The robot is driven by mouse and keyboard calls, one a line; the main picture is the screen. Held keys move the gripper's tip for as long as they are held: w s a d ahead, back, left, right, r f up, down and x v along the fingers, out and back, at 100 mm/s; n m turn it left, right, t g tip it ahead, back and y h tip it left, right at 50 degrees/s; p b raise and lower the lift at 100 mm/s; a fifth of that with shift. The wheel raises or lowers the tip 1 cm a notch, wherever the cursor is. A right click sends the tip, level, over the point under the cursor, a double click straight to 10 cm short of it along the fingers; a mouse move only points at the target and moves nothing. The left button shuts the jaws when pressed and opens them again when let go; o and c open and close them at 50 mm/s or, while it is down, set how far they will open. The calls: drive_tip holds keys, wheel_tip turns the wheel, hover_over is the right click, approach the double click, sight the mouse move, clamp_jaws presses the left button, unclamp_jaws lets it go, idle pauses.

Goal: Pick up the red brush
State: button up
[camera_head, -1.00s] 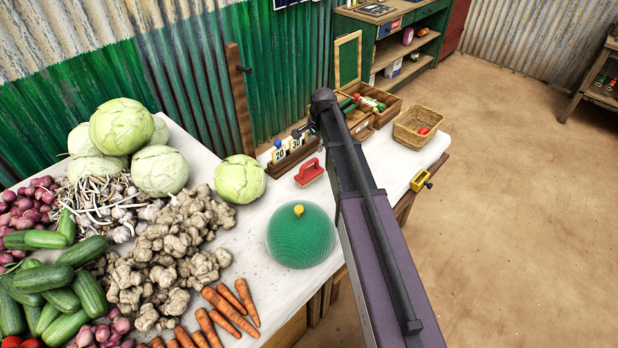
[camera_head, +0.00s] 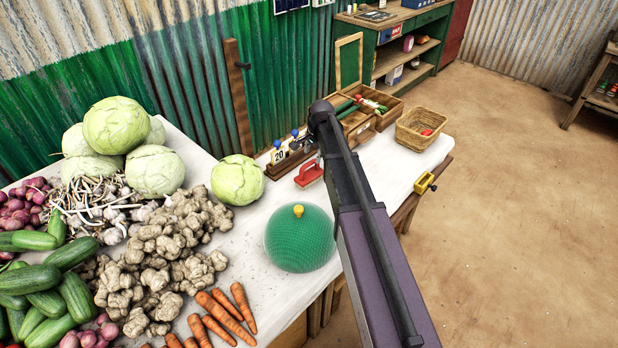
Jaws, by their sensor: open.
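The red brush (camera_head: 308,174) lies on the white table, in front of the wooden rack with number cards. It has a red handle on top, and its right end is close to my arm in the picture. My gripper (camera_head: 316,156) shows only in small part past the end of my dark arm, just above and right of the brush. My arm hides most of it. It is open, and I see nothing held in it. I cannot tell how high it is above the brush or whether it touches it.
A green mesh dome (camera_head: 300,240) with a yellow knob stands in front of the brush. A cabbage (camera_head: 238,180) sits to the left. The card rack (camera_head: 283,160), a wooden box (camera_head: 385,112) and a wicker basket (camera_head: 424,128) stand along the back and right.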

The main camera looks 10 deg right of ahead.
sight(311, 162)
drive_tip(key=shift+f, duration=0.15)
drive_tip(key=shift+w+a+f+b, duration=0.1)
drive_tip(key=shift+w+f+b, duration=0.05)
drive_tip(key=shift+f+b, duration=0.7)
drive_tip(key=shift+w+a+f+b, duration=0.1)
drive_tip(key=shift+w+f+b, duration=0.05)
drive_tip(key=shift+f+b, duration=0.65)
drive_tip(key=shift+w+a+f+b, duration=0.1)
drive_tip(key=shift+w+f+b, duration=0.05)
drive_tip(key=shift+f+b, duration=0.7)
drive_tip(key=shift+r, duration=0.15)
clamp_jaws()
